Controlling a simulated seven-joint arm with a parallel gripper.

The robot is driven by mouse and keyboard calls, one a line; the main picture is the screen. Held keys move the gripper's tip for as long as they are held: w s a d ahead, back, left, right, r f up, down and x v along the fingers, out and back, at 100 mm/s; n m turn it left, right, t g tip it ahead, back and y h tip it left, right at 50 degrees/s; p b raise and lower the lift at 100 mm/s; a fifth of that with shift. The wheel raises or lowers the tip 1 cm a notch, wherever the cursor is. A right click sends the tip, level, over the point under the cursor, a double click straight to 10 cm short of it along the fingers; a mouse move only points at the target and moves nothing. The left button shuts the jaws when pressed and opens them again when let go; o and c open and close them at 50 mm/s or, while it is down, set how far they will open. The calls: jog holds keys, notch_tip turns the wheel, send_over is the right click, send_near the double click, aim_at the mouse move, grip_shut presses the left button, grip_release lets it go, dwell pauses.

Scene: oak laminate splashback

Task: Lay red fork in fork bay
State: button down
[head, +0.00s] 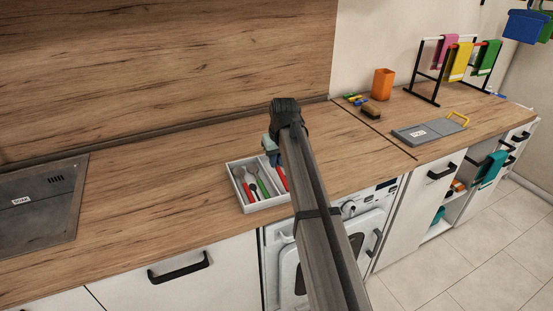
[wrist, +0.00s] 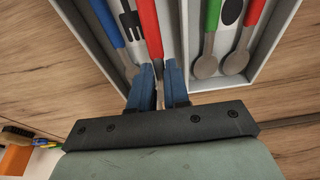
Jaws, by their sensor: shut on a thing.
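The red fork (wrist: 149,28) lies lengthwise in or just over the fork bay, the bay with the fork picture (wrist: 130,18); I cannot tell whether it touches the floor. Its red handle also shows in the head view (head: 282,178). My gripper (wrist: 162,80) is shut on its metal part between two blue fingers, which hide its tines. In the head view my gripper (head: 268,150) is at the tray's far right end, partly behind my arm. The white cutlery tray (head: 268,204) stands on the counter. A blue-handled fork (wrist: 106,22) lies left of the red fork in the same bay.
The neighbouring bay, with a spoon picture (wrist: 231,11), holds a green-handled spoon (wrist: 211,25) and a red-handled spoon (wrist: 251,24). A sink (head: 40,215) is at the left. A brush (head: 371,111), an orange cup (head: 383,83) and a towel rack (head: 437,70) stand further right.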

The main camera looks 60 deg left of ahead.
jog(key=shift+f, duration=0.55)
dwell(0.4)
jog(key=c, duration=1)
grip_release()
jog(key=shift+r, duration=0.1)
jog(key=v, duration=1.3)
jog(key=shift+r, duration=0.3)
